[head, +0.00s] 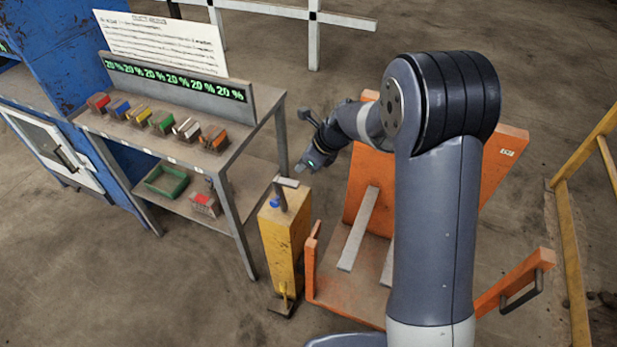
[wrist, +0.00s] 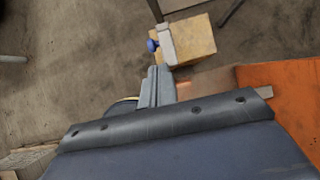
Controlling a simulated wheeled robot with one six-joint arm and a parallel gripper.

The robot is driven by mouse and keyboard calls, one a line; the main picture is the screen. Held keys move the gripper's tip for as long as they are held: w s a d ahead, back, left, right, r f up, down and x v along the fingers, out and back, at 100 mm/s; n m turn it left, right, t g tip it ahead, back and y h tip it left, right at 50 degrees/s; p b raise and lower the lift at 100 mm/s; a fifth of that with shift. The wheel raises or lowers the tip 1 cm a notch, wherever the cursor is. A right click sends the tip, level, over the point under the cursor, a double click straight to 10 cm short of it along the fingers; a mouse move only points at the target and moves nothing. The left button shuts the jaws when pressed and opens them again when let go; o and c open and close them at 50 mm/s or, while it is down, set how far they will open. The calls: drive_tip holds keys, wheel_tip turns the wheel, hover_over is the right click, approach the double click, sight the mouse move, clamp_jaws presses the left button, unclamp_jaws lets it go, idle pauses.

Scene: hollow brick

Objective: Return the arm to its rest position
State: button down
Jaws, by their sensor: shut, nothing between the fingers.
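My arm rises in the right half of the head view and bends over toward the left. My gripper (head: 303,166) is at its end, above and just right of the yellow post (head: 285,240). In the wrist view the two fingers of my gripper (wrist: 158,72) lie together, shut, with nothing between them. Beyond the fingertips is the top of the yellow post (wrist: 193,40), with a grey bar and a blue knob on it. I cannot tell the exact gap between my gripper and the post.
A metal shelf table (head: 235,150) stands left, with several coloured bricks and a green tray (head: 166,181). An orange cart (head: 335,285) is under and behind my arm. A yellow rail (head: 570,260) stands at the right. Open floor (head: 80,285) lies at the lower left.

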sight(297, 188)
drive_tip(key=shift+w+a+r, duration=0.1)
drive_tip(key=shift+a+r, duration=0.2)
drive_tip(key=shift+r, duration=0.3)
drive_tip(key=shift+f, duration=0.1)
drive_tip(key=s+d+f, duration=0.2)
drive_tip(key=d+f, duration=0.2)
drive_tip(key=f, duration=0.4)
drive_tip(key=a, duration=0.1)
drive_tip(key=w+a, duration=0.2)
drive_tip(key=shift+a+f, duration=0.25)
drive_tip(key=shift+a, duration=0.15)
drive_tip(key=shift+s, duration=0.1)
